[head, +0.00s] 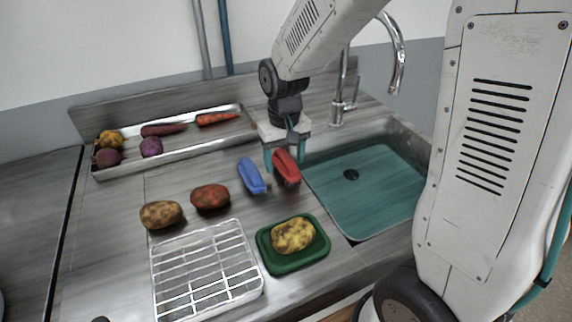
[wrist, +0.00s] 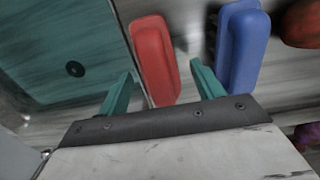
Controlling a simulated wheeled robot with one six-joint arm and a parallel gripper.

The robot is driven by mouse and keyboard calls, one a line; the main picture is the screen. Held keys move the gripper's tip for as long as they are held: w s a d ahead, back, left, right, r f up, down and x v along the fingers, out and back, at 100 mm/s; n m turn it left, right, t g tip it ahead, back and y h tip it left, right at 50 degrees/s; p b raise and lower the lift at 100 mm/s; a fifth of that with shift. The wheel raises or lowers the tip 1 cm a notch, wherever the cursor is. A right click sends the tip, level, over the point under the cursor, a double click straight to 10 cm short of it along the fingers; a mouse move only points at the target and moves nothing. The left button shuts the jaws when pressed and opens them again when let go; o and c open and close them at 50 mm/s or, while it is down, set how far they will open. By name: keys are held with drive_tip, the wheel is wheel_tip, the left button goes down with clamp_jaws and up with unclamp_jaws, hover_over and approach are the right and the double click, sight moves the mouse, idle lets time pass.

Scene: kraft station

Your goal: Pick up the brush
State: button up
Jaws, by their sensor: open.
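Two brushes lie side by side on the counter, left of the sink. The red brush (head: 287,167) is nearer the sink and the blue brush (head: 251,175) is to its left. My gripper (head: 285,160) is open over the red brush. In the wrist view, the red brush (wrist: 155,60) lies between and ahead of my gripper's two teal fingers (wrist: 160,82). The blue brush (wrist: 242,45) is outside them, beyond the right finger. I cannot tell how far the fingertips are above the counter.
The sink (head: 365,190) with a tap (head: 343,95) is at right. A green tray (head: 270,257) holds a yellow potato (head: 293,236). A wire rack (head: 205,275), a red potato (head: 210,196) and a brown potato (head: 161,214) are at front left. A metal tray (head: 180,145) of vegetables is behind.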

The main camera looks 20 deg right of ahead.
drive_tip(key=shift+f, duration=0.8)
drive_tip(key=c, duration=1.1)
drive_tip(key=shift+r, duration=0.1)
